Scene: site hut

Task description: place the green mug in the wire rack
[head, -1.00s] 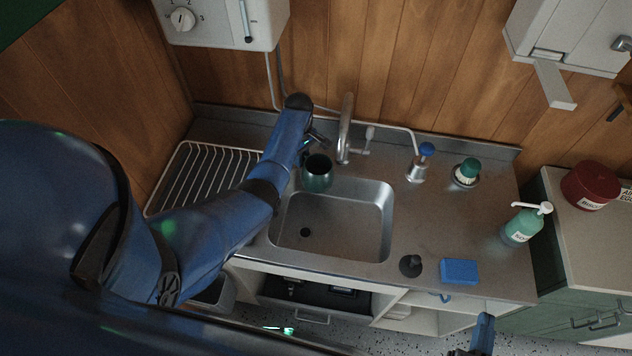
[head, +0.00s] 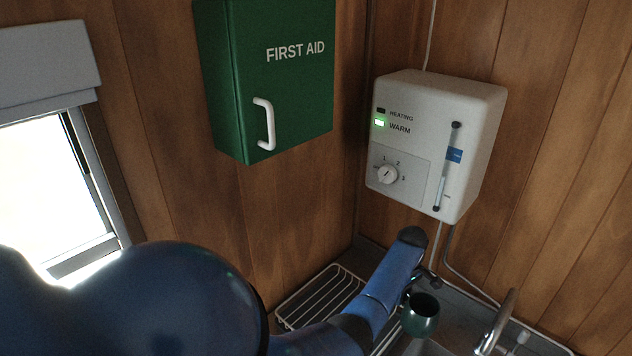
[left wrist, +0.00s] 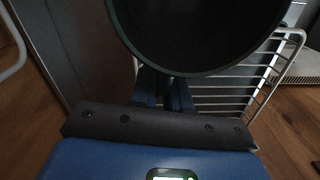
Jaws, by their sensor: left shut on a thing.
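The dark green mug (head: 421,318) is upright at the sink's back left corner, its dark mouth facing up. My left gripper (head: 409,291) is shut on the mug at its left side; the fingers are small and partly hidden in the head view. In the left wrist view the mug (left wrist: 200,35) fills the top, with the gripper fingers (left wrist: 164,90) right against it. The wire rack (head: 283,318) lies left of the mug, partly covered by my arm. Its white wires (left wrist: 225,100) show beyond the mug in the left wrist view. My right gripper is out of view.
A white water heater (head: 440,140) hangs on the wall above, with a pipe running down. A green first aid cabinet (head: 270,80) hangs to its left. A window (head: 50,195) is at far left.

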